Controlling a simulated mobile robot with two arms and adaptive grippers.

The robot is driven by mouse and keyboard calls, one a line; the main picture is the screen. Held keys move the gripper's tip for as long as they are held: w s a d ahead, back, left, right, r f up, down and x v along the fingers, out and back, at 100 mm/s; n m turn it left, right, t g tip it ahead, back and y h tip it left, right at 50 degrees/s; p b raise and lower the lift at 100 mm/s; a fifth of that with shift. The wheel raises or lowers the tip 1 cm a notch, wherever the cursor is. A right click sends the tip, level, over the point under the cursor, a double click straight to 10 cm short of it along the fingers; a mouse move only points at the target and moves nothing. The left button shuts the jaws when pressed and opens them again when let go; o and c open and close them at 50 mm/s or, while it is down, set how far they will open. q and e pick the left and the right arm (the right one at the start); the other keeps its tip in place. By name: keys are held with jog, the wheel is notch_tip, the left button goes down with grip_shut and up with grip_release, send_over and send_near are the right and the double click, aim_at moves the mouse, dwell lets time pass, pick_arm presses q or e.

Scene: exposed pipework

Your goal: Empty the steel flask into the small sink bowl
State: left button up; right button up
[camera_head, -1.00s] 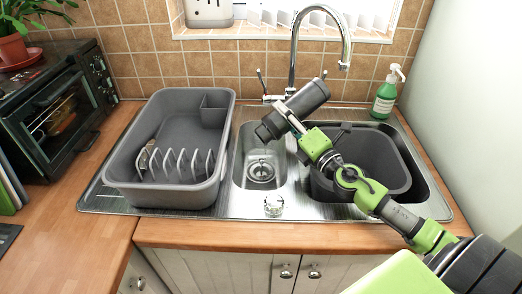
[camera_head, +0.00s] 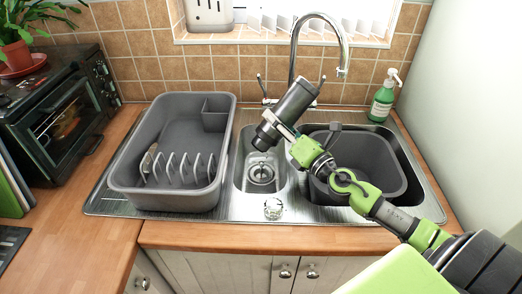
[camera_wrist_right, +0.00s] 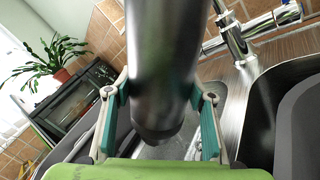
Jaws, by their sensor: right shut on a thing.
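The steel flask (camera_head: 292,110) is tilted steeply over the small sink bowl (camera_head: 260,180), its narrower end down and to the left and its wide end up and to the right. My right gripper (camera_head: 284,130) is shut on the flask's side, near the lower end. In the right wrist view the flask (camera_wrist_right: 162,70) stands between the two fingers (camera_wrist_right: 160,105), blurred and close. The lower end hangs above the bowl, apart from it, with the round drain below. I see no stream of liquid. My left gripper is out of view.
A grey dish rack tub (camera_head: 125,178) stands left of the small bowl. A grey basin (camera_head: 385,160) sits in the larger bowl on the right. The tap (camera_head: 345,55) rises just behind the flask.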

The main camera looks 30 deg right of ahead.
jog(key=shift+a+r+n+p, duration=0.4)
jog(key=shift+r+n+p, duration=0.2)
jog(key=shift+p, duration=0.15)
jog(key=shift+a+f, duration=0.15)
jog(key=shift+f, duration=0.1)
dwell(0.6)
